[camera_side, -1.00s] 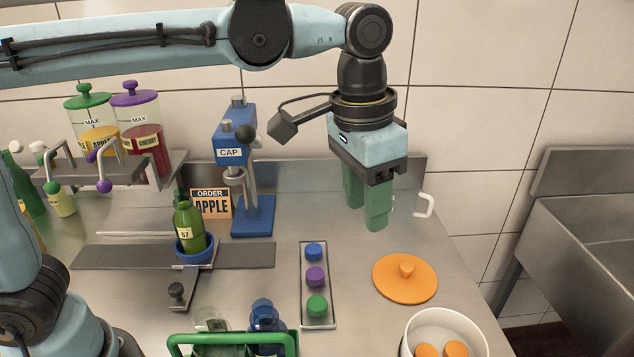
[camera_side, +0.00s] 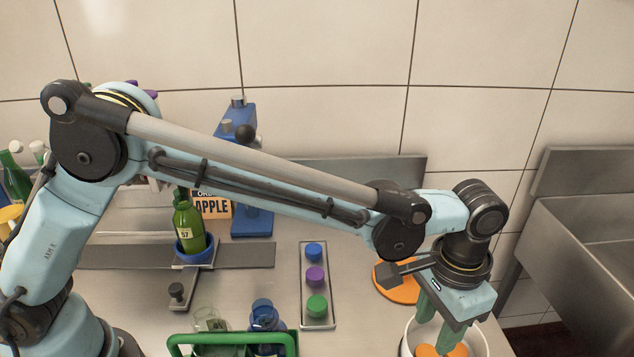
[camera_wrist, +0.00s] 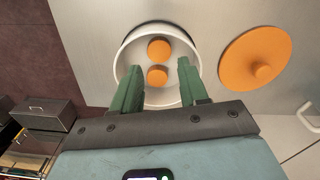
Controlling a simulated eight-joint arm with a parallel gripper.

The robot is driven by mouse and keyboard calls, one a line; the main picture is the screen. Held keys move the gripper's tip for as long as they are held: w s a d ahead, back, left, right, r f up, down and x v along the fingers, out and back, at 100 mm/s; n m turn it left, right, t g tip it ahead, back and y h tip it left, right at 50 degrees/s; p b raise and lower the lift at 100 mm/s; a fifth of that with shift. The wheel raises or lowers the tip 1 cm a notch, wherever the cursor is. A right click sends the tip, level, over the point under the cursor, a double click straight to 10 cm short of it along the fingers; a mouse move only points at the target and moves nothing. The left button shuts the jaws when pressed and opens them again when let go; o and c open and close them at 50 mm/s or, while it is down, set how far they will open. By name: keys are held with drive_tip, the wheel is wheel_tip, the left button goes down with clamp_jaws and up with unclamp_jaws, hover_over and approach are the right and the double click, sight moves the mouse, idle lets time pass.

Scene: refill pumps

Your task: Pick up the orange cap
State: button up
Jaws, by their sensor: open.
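Two orange caps lie inside a white round bowl (camera_wrist: 124,70). In the wrist view, the upper cap (camera_wrist: 159,49) and the lower cap (camera_wrist: 157,75) sit near the middle of the bowl. In the side view, an orange cap (camera_side: 427,350) shows low in the bowl (camera_side: 479,346), partly hidden by my fingers. My gripper (camera_wrist: 160,82) is open and empty, with its green fingers pointing down over the bowl, one on each side of the caps as seen from the wrist. In the side view my gripper (camera_side: 438,328) is at the bowl's opening; its exact depth is hard to tell.
An orange lid with a knob (camera_wrist: 255,58) lies beside the bowl. A tray (camera_side: 332,290) holds blue, purple and green caps. A green-handled carrier (camera_side: 233,338) stands at the front. A green bottle (camera_side: 189,228) stands in a blue holder. A sink (camera_side: 590,235) is at the right.

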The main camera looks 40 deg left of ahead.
sight(429, 352)
drive_tip(key=shift+w+d+f, duration=0.1)
drive_tip(key=shift+f, duration=1.45)
drive_tip(key=shift+w+d+f, duration=0.1)
drive_tip(key=shift+f, duration=1.45)
drive_tip(key=c, duration=0.5)
